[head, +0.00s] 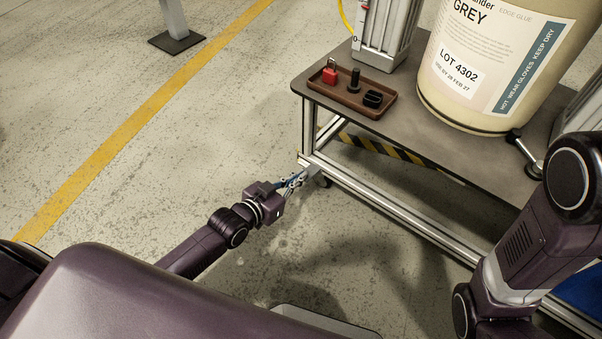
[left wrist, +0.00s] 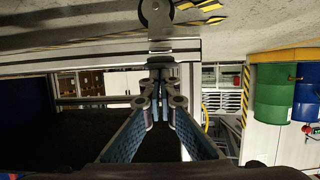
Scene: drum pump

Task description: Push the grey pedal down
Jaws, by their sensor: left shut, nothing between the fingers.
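A small grey pedal (head: 312,171) sticks out low at the near left corner of the cart, by a caster wheel (head: 325,182). My left gripper (head: 298,180) is shut and empty, with its fingertips right beside the pedal. I cannot tell whether they touch it. In the left wrist view, which is upside down, the shut fingertips (left wrist: 158,82) point toward a light grey piece, likely the pedal (left wrist: 160,46), below the caster wheel (left wrist: 156,12) in the picture. My right gripper is outside the view; only my right arm shows at the right.
The cart's dark top (head: 400,128) carries a brown tray (head: 345,99) with a red padlock (head: 330,72) and black parts, plus a large cream drum (head: 450,100). The cart's lower rail (head: 390,207) runs right from the corner. The floor left of the cart is clear.

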